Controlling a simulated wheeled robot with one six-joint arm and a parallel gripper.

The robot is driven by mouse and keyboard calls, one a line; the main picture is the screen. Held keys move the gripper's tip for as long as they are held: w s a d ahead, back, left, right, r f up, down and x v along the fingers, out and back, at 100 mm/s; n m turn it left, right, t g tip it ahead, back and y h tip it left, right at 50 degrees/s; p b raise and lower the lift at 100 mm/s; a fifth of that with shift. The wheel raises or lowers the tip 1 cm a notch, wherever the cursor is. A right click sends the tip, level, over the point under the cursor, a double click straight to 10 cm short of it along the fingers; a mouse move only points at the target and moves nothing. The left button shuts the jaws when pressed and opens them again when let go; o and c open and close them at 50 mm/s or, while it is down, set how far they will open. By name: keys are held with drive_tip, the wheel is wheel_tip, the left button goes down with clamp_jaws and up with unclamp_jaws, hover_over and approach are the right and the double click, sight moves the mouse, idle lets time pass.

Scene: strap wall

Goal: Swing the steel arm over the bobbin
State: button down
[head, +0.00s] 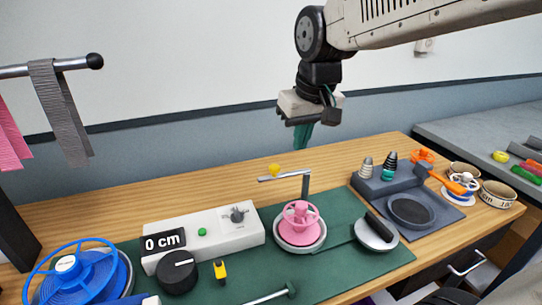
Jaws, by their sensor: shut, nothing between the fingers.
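The steel arm (284,177) is a short flat bar on top of a dark upright post (306,188), with a yellow knob (274,170) near its left end. It points left from the post, behind and above the bobbin. The pink bobbin (299,229) sits on a round pale base on the green mat, in front of the post. My gripper (303,138) is shut and empty, pointing down above and behind the steel arm, apart from it. Its dark green fingers look close together.
A white box with a "0 cm" display (203,238) and a blue reel (80,275) stand to the left. A round metal piece with a black handle (377,233) and a grey tray with cones (408,200) are to the right. The wooden bench behind the post is clear.

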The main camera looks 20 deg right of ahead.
drive_tip(key=w+a+f+t, duration=0.1)
drive_tip(key=w+a, duration=0.1)
drive_tip(key=w, duration=1.1)
drive_tip(key=shift+n, duration=0.3)
wheel_tip(320, 180, down, 10)
drive_tip(key=shift+s, duration=0.3)
